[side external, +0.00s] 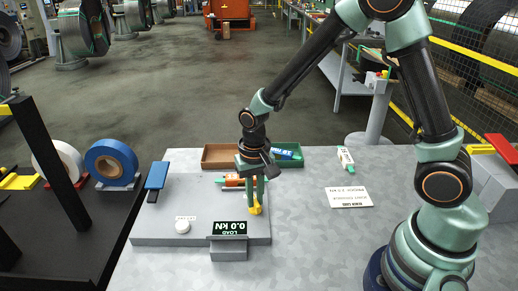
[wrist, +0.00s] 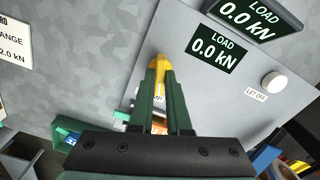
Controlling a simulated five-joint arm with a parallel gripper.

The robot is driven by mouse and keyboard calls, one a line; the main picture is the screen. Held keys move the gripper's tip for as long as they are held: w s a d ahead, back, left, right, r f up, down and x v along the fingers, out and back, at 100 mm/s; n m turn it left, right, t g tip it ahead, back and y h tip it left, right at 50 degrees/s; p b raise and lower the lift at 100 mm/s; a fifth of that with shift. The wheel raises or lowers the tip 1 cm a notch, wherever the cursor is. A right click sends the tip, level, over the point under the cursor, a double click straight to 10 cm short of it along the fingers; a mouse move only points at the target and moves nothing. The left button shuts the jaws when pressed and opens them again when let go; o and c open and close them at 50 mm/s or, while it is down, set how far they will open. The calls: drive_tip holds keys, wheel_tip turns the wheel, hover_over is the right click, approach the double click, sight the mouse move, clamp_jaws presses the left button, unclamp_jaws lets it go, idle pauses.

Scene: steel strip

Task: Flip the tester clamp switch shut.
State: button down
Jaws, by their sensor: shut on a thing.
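The tester is a grey box (side external: 200,228) on the bench, also in the wrist view (wrist: 215,75). Its display (side external: 229,228) reads LOAD 0.0 kN. The yellow switch (side external: 256,210) is on the tester's right side in the side view. My gripper (side external: 254,202) points down and is shut on the yellow switch. A white knob (side external: 182,227) labelled LET OFF stands apart from the gripper.
A blue-topped block (side external: 158,176) stands at the tester's left end. An orange object (side external: 232,180) lies behind the gripper. Brown (side external: 217,156) and green (side external: 290,162) trays stand behind. A white card (side external: 348,197) and a small bottle (side external: 346,158) are to the right.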

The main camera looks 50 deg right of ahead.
sight(255, 200)
drive_tip(key=c, duration=0.9)
unclamp_jaws()
drive_tip(key=shift+r, duration=0.15)
wheel_tip(255, 200, up, 12)
drive_tip(key=shift+f, duration=0.1)
drive_tip(key=s+d+r+n+t, duration=0.1)
drive_tip(key=s+d+r+t, duration=0.1)
drive_tip(key=s+d+r+n+t, duration=0.1)
drive_tip(key=s+d+r+n, duration=0.1)
drive_tip(key=s+r, duration=0.1)
drive_tip(key=s+d+r+n+t, duration=0.2)
drive_tip(key=s+r, duration=0.1)
drive_tip(key=shift+s+d+t, duration=0.15)
drive_tip(key=shift+d+t, duration=0.05)
drive_tip(key=shift+t, duration=0.1)
